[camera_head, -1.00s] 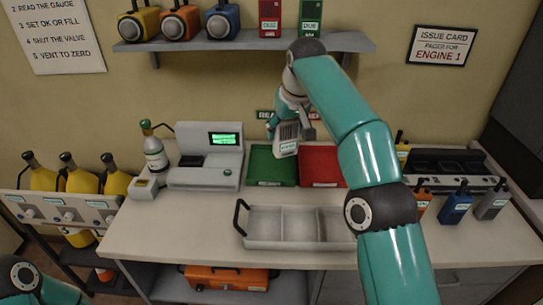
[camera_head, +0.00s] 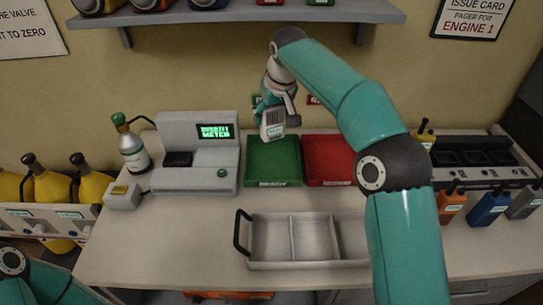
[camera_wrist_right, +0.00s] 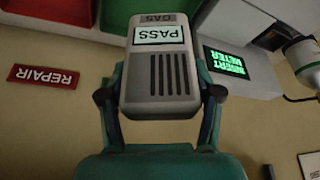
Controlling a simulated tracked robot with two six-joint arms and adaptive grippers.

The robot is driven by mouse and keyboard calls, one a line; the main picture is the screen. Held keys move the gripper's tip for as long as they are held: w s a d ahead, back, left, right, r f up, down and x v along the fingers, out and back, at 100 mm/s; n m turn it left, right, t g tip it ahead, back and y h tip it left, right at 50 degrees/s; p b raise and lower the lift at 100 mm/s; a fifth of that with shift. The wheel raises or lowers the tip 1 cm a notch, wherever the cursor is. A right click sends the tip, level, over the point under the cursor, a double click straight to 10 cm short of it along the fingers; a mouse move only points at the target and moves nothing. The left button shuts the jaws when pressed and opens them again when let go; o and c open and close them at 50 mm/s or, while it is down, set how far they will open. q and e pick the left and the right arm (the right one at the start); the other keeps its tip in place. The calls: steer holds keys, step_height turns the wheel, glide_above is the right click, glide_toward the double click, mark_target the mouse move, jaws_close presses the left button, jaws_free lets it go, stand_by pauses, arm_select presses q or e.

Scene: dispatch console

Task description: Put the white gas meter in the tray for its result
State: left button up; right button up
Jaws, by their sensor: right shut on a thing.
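The white gas meter (camera_head: 273,125) is held in my right gripper (camera_head: 273,108), above the back edge of the green tray (camera_head: 262,172). In the right wrist view the meter (camera_wrist_right: 160,75) sits between the two fingers of the right gripper (camera_wrist_right: 160,96), and its display reads PASS. The green tray's front label seems to read READY. The red tray (camera_head: 328,160) stands to its right; a REPAIR sign (camera_wrist_right: 43,76) shows in the wrist view. Both trays look empty. My left gripper is out of view; only part of its arm shows at bottom left.
A grey tester (camera_head: 200,178) with a green INSERT METER screen stands left of the green tray, beside a gas cylinder (camera_head: 132,152). An empty divided tray (camera_head: 270,265) lies in front. A charger rack (camera_head: 475,175) and radios (camera_head: 488,207) are at right.

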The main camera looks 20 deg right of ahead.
mark_target(279, 128)
step_height(279, 128, down, 12)
steer(key=shift+f, duration=0.2)
steer(key=o, duration=1.5)
steer(key=shift+s, duration=0.1)
steer(key=shift+r, duration=0.1)
steer(key=b+v, duration=0.1)
steer(key=v, duration=1.1)
